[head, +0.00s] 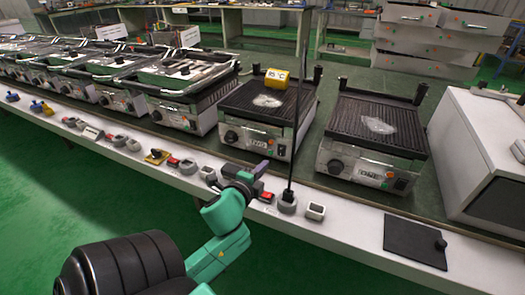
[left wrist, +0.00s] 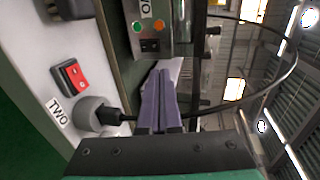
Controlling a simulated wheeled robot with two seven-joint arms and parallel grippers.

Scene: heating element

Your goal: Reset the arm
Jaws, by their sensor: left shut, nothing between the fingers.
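My left gripper (head: 263,167) is held above the white front ledge of the bench (head: 340,226). In the left wrist view its purple fingers (left wrist: 159,100) are together with nothing between them. A grey round socket (head: 287,205) with a black plug and upright cable is just right of the gripper; it also shows in the left wrist view (left wrist: 90,113), beside a "TWO" label (left wrist: 58,112). A red rocker switch (left wrist: 73,76) is beside the socket. My right gripper is not in view.
Two ribbed contact grills (head: 262,120) and (head: 370,138) stand behind the ledge, the first with a yellow temperature block (head: 276,77) on it. More grills line the left. A black plate (head: 414,242) lies on the ledge at right. The green floor at front left is clear.

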